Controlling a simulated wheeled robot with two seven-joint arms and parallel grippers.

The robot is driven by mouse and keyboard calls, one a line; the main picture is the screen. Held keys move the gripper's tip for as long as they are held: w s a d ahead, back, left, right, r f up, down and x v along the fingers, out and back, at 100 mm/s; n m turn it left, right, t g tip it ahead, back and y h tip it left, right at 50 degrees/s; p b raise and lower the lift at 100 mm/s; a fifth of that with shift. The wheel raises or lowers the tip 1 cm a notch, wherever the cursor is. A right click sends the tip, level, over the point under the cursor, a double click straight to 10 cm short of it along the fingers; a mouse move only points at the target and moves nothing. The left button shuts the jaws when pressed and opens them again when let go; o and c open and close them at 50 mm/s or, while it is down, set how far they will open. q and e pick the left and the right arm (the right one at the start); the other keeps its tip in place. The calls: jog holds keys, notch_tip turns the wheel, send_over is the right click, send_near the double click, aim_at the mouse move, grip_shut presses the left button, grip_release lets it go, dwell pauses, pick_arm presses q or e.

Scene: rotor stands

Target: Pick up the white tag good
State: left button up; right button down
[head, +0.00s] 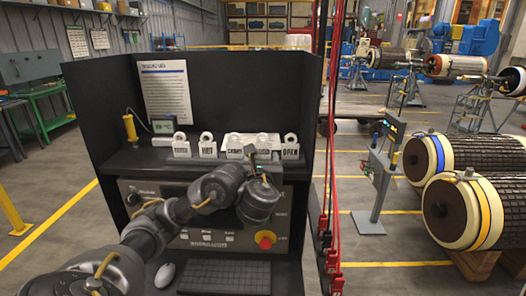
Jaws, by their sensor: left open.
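Several white tags with dark lettering stand in a row on the ledge of a black workstation. The lettering is too small to read surely, so I cannot tell which is the white tag good. One tag on the right (290,149) seems to read OPEN, and another (207,147) seems to read HOT. My left gripper (264,155) is open at the ledge, in front of the tags right of the middle. It partly covers the lower part of a tag there (262,141). I cannot tell whether it touches one. My right gripper is out of view.
A yellow-handled tool (130,128) and a small display (163,126) are left of the tags. Below are a control panel with a red knob (265,239), a keyboard (225,278) and a mouse (165,273). Black walls enclose the ledge. Red cables (333,150) hang at the right.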

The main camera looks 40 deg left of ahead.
aim_at(262, 150)
pick_arm(q)
jog(key=shift+w+a+r, duration=0.2)
jog(key=x, duration=0.4)
jog(key=shift+w+a+b, duration=0.15)
jog(key=shift+w+b, duration=0.1)
jog(key=shift+b, duration=0.1)
jog(key=c, duration=0.5)
